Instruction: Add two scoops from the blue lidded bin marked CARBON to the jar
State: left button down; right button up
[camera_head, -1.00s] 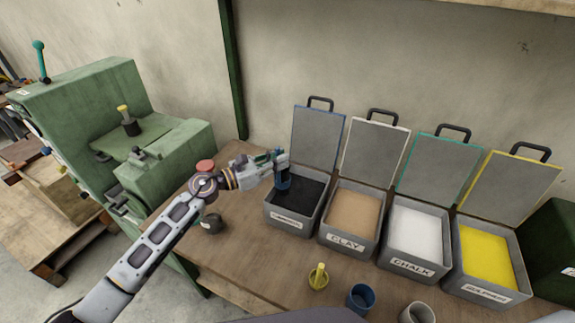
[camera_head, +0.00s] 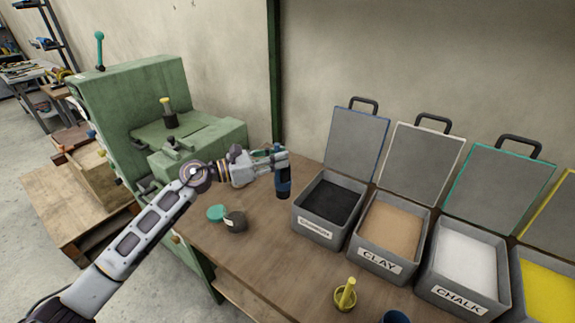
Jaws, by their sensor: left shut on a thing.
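The blue-edged CARBON bin (camera_head: 316,229) stands left of the other bins in the head view. Its lid (camera_head: 354,143) is open and dark powder (camera_head: 331,202) shows inside; its label is blurred. My left gripper (camera_head: 277,157) is shut on a dark blue scoop-like thing (camera_head: 283,184), which hangs down just left of the bin, above the table. What it contains is not visible. My right gripper is not in view.
Open bins of CLAY (camera_head: 379,262), CHALK (camera_head: 458,295) and yellow powder (camera_head: 538,295) continue the row to the right. A yellow scoop (camera_head: 345,295) and a blue cup (camera_head: 396,317) are in front. A green machine (camera_head: 150,110) stands left. The table between jar and bins is clear.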

pick_arm(q)
jog(key=b+v, duration=1.5)
jog(key=shift+w+a+g, duration=0.25)
jog(key=shift+g, duration=0.05)
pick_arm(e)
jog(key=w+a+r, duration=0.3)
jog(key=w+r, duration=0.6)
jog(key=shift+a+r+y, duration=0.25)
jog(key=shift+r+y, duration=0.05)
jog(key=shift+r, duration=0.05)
pick_arm(q)
jog(key=shift+r, duration=0.15)
